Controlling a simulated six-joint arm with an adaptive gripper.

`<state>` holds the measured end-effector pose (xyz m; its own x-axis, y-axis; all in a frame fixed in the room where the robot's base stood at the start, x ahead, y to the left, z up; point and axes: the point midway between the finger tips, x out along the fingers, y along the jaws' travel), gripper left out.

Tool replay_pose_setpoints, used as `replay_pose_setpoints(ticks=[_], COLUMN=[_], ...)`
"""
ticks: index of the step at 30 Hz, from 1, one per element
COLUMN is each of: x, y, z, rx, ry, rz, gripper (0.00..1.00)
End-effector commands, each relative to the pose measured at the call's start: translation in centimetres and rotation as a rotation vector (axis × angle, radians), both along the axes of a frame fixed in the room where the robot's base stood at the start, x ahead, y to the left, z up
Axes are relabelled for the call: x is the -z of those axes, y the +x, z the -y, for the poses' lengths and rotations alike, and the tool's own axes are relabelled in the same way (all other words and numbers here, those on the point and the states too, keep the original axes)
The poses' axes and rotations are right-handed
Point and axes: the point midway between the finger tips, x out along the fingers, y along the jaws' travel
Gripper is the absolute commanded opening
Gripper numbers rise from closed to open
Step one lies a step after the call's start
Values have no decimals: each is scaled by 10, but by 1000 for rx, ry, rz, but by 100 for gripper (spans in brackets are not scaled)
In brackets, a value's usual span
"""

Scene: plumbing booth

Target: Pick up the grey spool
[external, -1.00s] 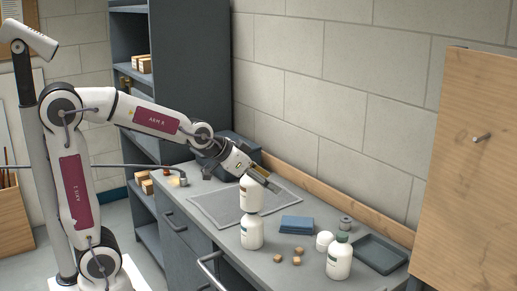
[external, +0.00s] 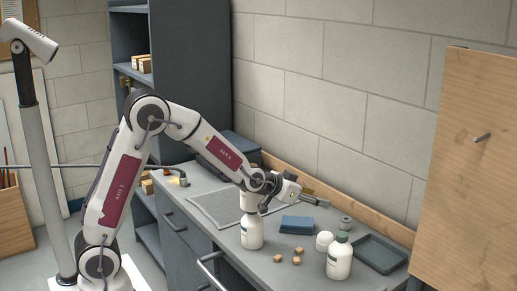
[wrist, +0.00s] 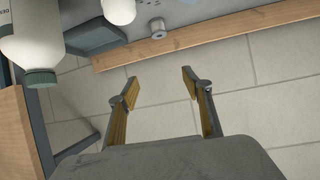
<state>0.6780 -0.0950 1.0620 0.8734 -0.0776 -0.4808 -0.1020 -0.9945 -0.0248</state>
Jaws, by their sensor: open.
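The grey spool (external: 345,223) is a small flanged piece standing on the counter near the wall, behind the white round lid-like piece. It also shows in the wrist view (wrist: 158,29), at the top beside the wooden rail. My gripper (external: 324,203) is in the air to the left of the spool in the external view. In the wrist view the two fingers (wrist: 160,86) are spread apart with nothing between them. The spool appears beyond the fingertips, apart from them.
A white round piece (external: 324,241), a green-capped bottle (external: 339,260) and a dark tray (external: 381,254) surround the spool. A wooden rail (external: 380,225) runs along the wall.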

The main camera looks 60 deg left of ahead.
Motion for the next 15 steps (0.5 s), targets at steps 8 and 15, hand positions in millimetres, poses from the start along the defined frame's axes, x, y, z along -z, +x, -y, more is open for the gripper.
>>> replay_pose_setpoints(ticks=[8,15], x=[44,82], y=[31,52], z=[6,9], rx=[-38,-72], ry=[-17,-27], rz=[53,103], gripper=[50,50])
